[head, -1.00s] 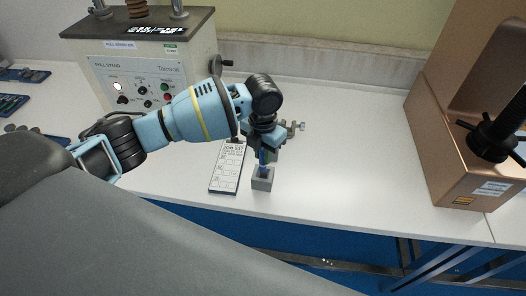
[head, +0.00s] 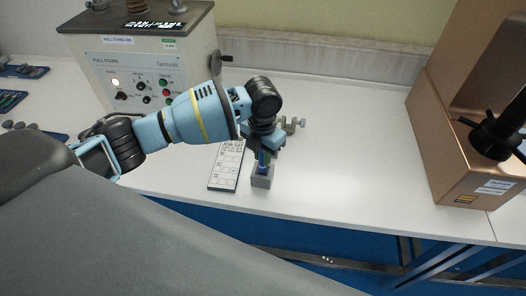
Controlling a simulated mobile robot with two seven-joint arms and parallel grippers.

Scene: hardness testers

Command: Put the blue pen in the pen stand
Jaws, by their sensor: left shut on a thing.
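The blue pen (head: 262,160) is upright in my left gripper (head: 262,152), which points down and is shut on it. The pen stand is a small grey block (head: 262,181) near the table's front edge, directly below the gripper. The pen's lower end meets the top of the stand; how deep it sits inside I cannot tell. The pen's upper part is hidden by the gripper. My right gripper is not in view.
A white printed card (head: 227,166) lies just left of the stand. A small metal clamp-like part (head: 292,125) is behind the gripper. A pull stand machine (head: 150,75) stands back left, a copper-coloured tester (head: 450,150) at right. The table (head: 350,140) between is clear.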

